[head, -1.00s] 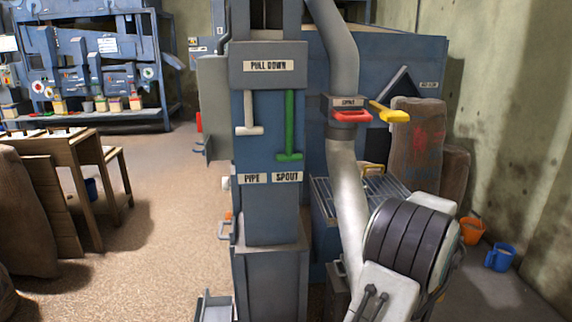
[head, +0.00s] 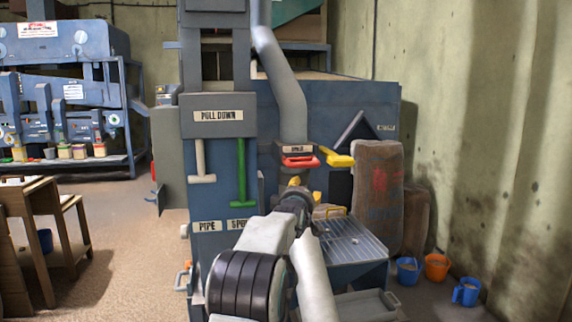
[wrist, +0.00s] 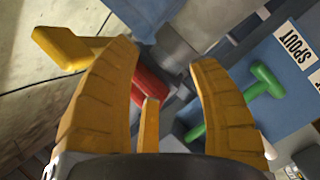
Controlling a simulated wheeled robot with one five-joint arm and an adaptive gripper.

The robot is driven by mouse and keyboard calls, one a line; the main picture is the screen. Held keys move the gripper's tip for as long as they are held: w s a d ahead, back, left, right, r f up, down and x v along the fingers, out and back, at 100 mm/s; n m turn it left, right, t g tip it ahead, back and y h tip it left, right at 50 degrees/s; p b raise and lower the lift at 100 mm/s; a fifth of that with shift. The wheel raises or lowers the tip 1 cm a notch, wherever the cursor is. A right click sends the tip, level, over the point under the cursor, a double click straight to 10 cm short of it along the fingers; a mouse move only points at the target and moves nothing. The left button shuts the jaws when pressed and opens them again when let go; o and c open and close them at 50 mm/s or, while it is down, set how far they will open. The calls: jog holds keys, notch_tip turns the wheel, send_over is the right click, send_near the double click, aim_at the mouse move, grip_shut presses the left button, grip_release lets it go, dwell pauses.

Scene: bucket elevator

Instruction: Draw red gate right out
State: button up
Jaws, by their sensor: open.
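The red gate handle (head: 300,161) sits on the labelled collar of the grey pipe, right of the blue elevator column. It also shows in the wrist view (wrist: 151,88), between and beyond my fingers, partly hidden by the left finger and a smaller middle part. My gripper (wrist: 168,62) is open and empty, its two yellow fingers apart and pointing toward the collar. In the head view my gripper (head: 294,182) is small, just below the red handle, and my arm hides the pipe beneath it. No contact with the handle is visible.
A yellow handle (head: 338,160) sticks out right beside the red one. Green (head: 241,180) and white (head: 200,165) pull handles hang on the column to the left. A grated hopper (head: 350,240) stands below right, with sacks (head: 377,195) and buckets (head: 437,267) beyond.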

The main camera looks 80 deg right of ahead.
aim_at(305, 164)
jog(key=d+r+n+h+p, duration=0.1)
jog(key=r+n, duration=0.1)
jog(key=d+r+n+h+p, duration=0.1)
jog(key=d+r+n, duration=0.1)
jog(key=d+r+n+p, duration=0.1)
jog(key=r+n+p, duration=0.1)
jog(key=r, duration=0.1)
jog(key=shift+w+d+r+h, duration=0.1)
jog(key=shift+w+d+h, duration=0.05)
jog(key=shift+d+h, duration=0.25)
jog(key=shift+d+p, duration=0.55)
jog(key=shift+d, duration=0.5)
jog(key=shift+o, duration=0.2)
grip_shut()
